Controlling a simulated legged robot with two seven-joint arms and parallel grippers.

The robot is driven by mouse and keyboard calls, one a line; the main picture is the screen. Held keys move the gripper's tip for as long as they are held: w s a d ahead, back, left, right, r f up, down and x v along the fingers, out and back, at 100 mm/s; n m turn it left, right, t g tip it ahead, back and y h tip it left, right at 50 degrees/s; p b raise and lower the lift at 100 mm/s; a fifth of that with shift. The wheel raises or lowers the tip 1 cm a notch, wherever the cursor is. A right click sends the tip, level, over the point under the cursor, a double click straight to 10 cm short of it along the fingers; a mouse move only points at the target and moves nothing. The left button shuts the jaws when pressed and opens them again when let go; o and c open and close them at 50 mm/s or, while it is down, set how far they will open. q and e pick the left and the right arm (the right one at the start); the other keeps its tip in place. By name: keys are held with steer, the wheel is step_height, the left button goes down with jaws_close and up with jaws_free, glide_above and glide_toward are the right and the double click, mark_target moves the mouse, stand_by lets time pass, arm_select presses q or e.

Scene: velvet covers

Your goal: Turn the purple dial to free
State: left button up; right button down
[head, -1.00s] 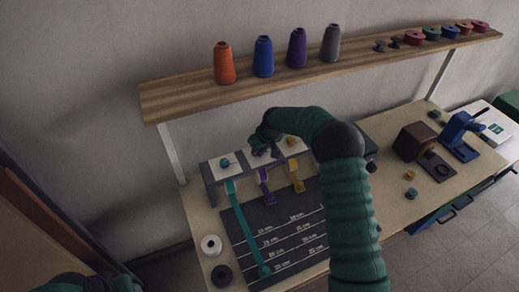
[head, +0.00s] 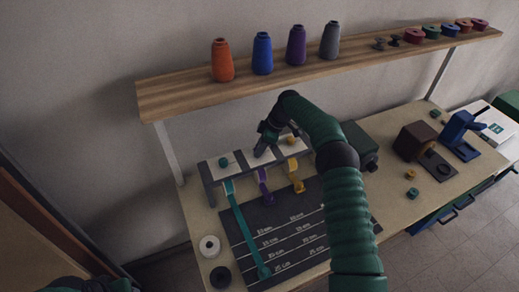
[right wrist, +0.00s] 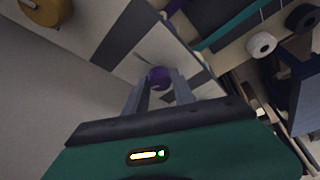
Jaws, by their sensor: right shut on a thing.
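The purple dial (right wrist: 160,75) sits on a pale panel in the right wrist view, between the two fingers of my right gripper (right wrist: 160,90). The fingers are shut on it from both sides. In the head view my right gripper (head: 262,149) reaches down to the dispenser's top (head: 238,173) and hides the dial. A purple ribbon (head: 263,188) hangs from the front below it. I cannot read any mark for free. My left gripper is out of view; only part of my left arm shows at the bottom left.
A teal dial (head: 223,162) and a yellow dial (head: 291,140) flank the gripper. A dark measuring mat (head: 290,232) lies in front, with a long teal ribbon (head: 247,235) on it. A shelf (head: 200,95) with several cones runs above the arm.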

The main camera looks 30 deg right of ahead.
steer(key=shift+w+d+n, duration=0.1)
steer(key=shift+n, duration=0.5)
steer(key=shift+n+g, duration=0.3)
steer(key=shift+n, duration=0.1)
steer(key=c, duration=1.3)
jaws_free()
steer(key=shift+o, duration=1.3)
steer(key=shift+w+d, duration=0.1)
steer(key=shift+w, duration=0.05)
